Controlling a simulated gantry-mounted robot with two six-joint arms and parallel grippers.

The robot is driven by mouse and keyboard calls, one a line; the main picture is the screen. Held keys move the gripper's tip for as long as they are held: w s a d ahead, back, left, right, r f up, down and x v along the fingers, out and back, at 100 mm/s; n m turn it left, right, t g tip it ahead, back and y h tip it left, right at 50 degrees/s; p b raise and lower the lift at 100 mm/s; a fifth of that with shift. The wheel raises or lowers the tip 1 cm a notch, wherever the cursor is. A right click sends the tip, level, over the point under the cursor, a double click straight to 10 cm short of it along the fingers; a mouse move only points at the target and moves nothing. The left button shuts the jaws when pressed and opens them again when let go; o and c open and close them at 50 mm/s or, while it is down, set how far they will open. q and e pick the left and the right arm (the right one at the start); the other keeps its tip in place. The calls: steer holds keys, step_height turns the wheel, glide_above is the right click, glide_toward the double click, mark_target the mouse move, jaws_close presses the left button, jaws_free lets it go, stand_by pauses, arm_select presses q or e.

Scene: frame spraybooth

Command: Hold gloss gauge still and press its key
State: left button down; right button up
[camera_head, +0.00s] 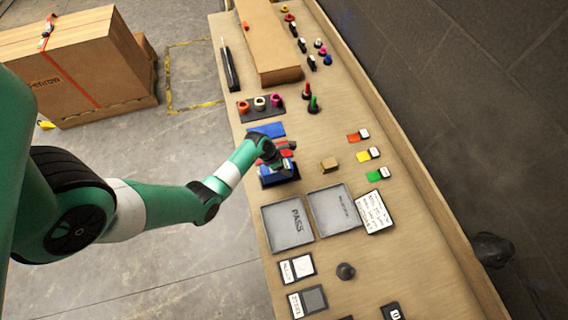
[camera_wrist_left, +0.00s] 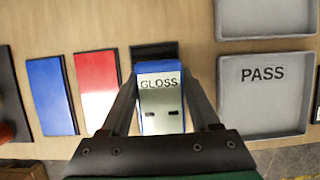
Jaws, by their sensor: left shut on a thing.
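The gloss gauge (camera_wrist_left: 160,100) is a small blue box with a pale top face marked GLOSS and two dark slots. In the wrist view it stands between the two fingers of my left gripper (camera_wrist_left: 160,84), which is shut on it. In the head view my left gripper (camera_head: 279,160) covers much of the gauge's blue body (camera_head: 278,178). A black panel (camera_wrist_left: 153,50) shows just beyond the gauge and looks partly under it. My right gripper is in neither view.
A blue panel (camera_wrist_left: 51,96) and a red panel (camera_wrist_left: 98,84) lie left of the gauge in the wrist view. The PASS tray (camera_wrist_left: 262,95) is close on the right. A tan block (camera_head: 328,165) and colour swatches (camera_head: 367,155) lie across the bench.

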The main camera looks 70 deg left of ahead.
arm_select(q)
steer(key=shift+w+a+f+b, duration=0.5)
steer(key=shift+w+f+b, duration=0.15)
steer(key=shift+b, duration=0.3)
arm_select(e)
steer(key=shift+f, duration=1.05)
arm_select(q)
steer(key=shift+s+f, duration=0.15)
steer(key=shift+f, duration=0.3)
stand_by(0.4)
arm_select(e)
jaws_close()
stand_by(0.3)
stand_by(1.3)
